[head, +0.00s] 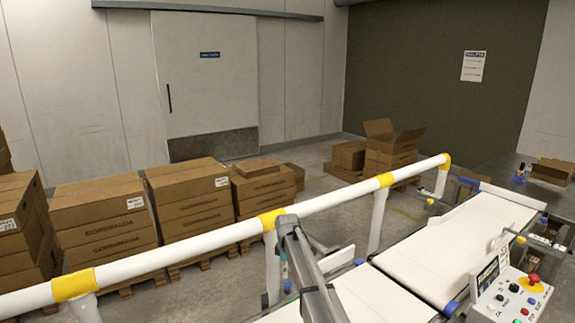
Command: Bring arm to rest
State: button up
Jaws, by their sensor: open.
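Part of my grey arm (305,275) rises from the bottom edge, in front of the white guard rail and the belt. My gripper does not show in this view, so its fingers and anything near them are hidden from me. The white conveyor belt (460,245) runs from the lower middle towards the upper right. No object shows on the near stretch of belt.
A white rail with yellow bands (335,197) crosses beside the belt. A control panel (510,295) with a red button stands at the lower right. Stacked cartons (190,205) line the floor behind the rail. An open carton (392,140) sits farther back. A sliding door (205,80) is behind.

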jog(key=shift+r+p, duration=0.9)
jog(key=shift+r, duration=0.3)
jog(key=shift+r+p, duration=0.3)
jog(key=shift+r, duration=0.05)
